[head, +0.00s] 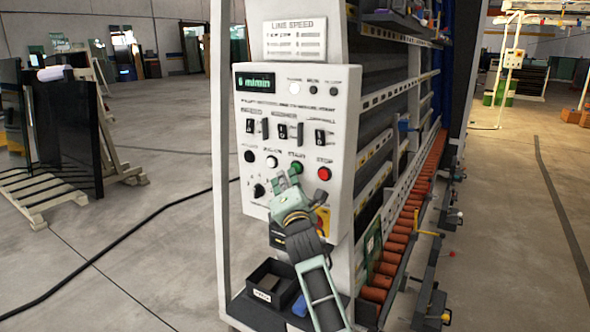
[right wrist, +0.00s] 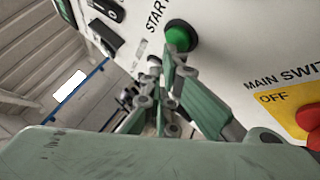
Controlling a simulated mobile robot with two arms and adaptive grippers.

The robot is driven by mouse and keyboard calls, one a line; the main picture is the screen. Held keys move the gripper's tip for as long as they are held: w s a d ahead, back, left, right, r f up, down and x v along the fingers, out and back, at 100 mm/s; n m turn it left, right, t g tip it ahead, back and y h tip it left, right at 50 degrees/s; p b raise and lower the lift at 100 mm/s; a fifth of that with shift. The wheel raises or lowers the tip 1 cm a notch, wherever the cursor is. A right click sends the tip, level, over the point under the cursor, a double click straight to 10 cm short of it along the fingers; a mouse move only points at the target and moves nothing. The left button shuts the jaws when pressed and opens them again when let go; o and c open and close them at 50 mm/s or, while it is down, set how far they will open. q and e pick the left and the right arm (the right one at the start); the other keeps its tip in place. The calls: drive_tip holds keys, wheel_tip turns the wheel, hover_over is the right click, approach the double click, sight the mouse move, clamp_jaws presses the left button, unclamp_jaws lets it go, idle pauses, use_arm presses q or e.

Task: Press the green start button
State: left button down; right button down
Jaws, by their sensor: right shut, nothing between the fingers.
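The green start button (head: 297,168) is on the white control panel (head: 262,100), left of the red stop button (head: 324,173). In the right wrist view the green button (right wrist: 181,37) sits beside the "START" label, just beyond my fingertips. My right gripper (head: 287,181) is shut and empty, with its tips just below and left of the green button in the head view. In the right wrist view my right gripper (right wrist: 160,70) points at the panel close under the button. I cannot tell whether the tips touch the panel or button. My left gripper is not in view.
The panel also has black switches (head: 281,130), a white button (head: 271,162) and a yellow main switch plate (head: 322,221). A black bin (head: 272,285) stands below. A roller conveyor (head: 400,240) runs along the right. The floor at left is mostly open, with a dark cable (head: 110,245).

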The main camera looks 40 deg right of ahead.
drive_tip(key=shift+w+d, duration=0.2)
drive_tip(key=shift+d, duration=0.25)
idle(1.1)
drive_tip(key=shift+a, duration=0.1)
drive_tip(key=shift+s+a, duration=0.4)
drive_tip(key=shift+a, duration=0.35)
